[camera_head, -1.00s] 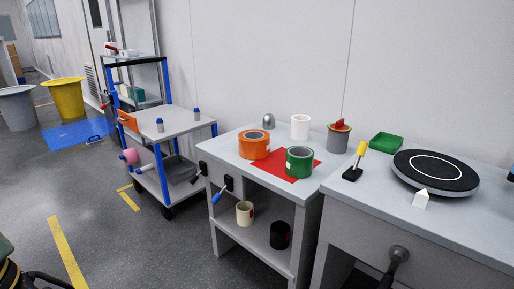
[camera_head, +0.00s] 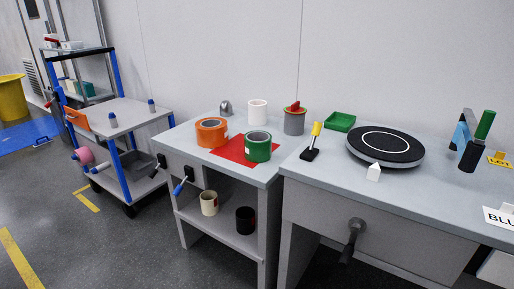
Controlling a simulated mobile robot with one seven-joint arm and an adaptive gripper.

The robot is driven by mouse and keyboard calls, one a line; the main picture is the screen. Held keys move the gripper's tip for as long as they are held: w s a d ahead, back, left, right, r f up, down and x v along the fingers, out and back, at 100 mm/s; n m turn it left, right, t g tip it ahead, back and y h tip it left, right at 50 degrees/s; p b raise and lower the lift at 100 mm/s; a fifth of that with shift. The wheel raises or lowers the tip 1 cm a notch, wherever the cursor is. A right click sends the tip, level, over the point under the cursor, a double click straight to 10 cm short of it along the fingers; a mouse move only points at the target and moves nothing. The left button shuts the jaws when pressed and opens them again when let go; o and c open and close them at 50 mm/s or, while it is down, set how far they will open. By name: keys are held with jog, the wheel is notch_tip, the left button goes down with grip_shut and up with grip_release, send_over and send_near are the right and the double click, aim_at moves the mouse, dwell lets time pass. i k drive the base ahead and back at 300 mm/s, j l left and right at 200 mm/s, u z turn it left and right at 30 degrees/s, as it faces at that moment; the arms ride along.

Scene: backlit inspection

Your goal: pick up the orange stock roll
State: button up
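The orange stock roll (camera_head: 211,133) lies flat on the grey bench top (camera_head: 183,142), at the left edge of a red mat (camera_head: 236,152). It is a wide ring with a dark open middle and a small white label on its side. A green roll (camera_head: 258,146) of similar shape stands just to its right on the mat, with a small gap between them. My gripper does not show in the current view.
Behind the rolls stand a grey dome (camera_head: 225,107), a white roll (camera_head: 258,111) and a grey canister (camera_head: 294,121). A black turntable (camera_head: 385,146) is on the right bench. A cart (camera_head: 112,117) stands left, with floor between it and the bench.

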aim_at(212, 133)
jog(key=i+j+z, duration=0.3)
jog(key=i+j, duration=0.15)
jog(key=i, duration=0.15)
jog(key=i+j+z, duration=0.3)
jog(key=i+j, duration=0.25)
